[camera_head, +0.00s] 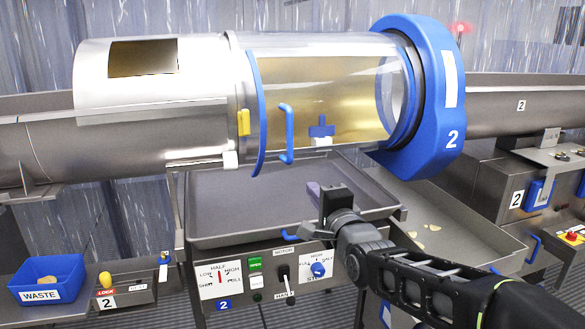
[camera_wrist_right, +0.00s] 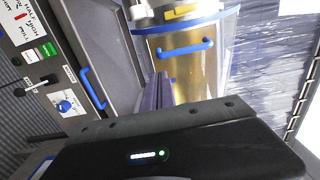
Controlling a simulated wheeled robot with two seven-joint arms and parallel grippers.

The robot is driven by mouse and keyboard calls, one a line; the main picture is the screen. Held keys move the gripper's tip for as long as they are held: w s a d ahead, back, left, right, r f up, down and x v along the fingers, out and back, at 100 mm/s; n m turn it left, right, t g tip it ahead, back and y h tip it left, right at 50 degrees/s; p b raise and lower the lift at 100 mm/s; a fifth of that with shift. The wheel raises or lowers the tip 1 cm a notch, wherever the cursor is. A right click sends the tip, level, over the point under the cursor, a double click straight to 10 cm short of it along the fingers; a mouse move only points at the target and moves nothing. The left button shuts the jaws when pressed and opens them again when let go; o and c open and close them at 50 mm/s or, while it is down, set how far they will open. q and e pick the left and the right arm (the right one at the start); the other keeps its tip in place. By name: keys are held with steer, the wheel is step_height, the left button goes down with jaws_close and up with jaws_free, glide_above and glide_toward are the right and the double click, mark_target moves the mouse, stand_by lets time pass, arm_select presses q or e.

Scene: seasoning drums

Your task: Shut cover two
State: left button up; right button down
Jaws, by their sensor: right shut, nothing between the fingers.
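Drum two carries a clear cover (camera_head: 350,95) with a blue edge strip on its left and a blue upright handle (camera_head: 286,135). A blue end ring (camera_head: 436,85) marked 2 is at its right. In the right wrist view the cover's blue handle (camera_wrist_right: 187,48) shows near the top. My right gripper (camera_head: 314,191) is below and to the right of the handle, in front of the tray, apart from the cover. Its fingers (camera_wrist_right: 160,92) are shut and empty. My left gripper is not in view.
A grey tray (camera_head: 225,205) lies under the drum, above a control panel (camera_head: 262,275) with a blue knob and a blue handle. A blue WASTE bin (camera_head: 45,280) and a yellow lock knob (camera_head: 106,280) are at lower left. A chute lies at right.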

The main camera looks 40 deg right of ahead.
mark_target(291, 163)
steer(key=p+x, duration=0.5)
steer(key=x, duration=0.7)
steer(key=shift+w+d+r, duration=0.1)
steer(key=shift+w+d, duration=0.1)
steer(key=shift+w, duration=0.1)
steer(key=shift+w+d, duration=0.2)
steer(key=shift+w, duration=0.4)
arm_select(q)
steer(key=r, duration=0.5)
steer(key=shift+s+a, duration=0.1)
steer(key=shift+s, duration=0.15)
arm_select(e)
steer(key=shift+w, duration=0.15)
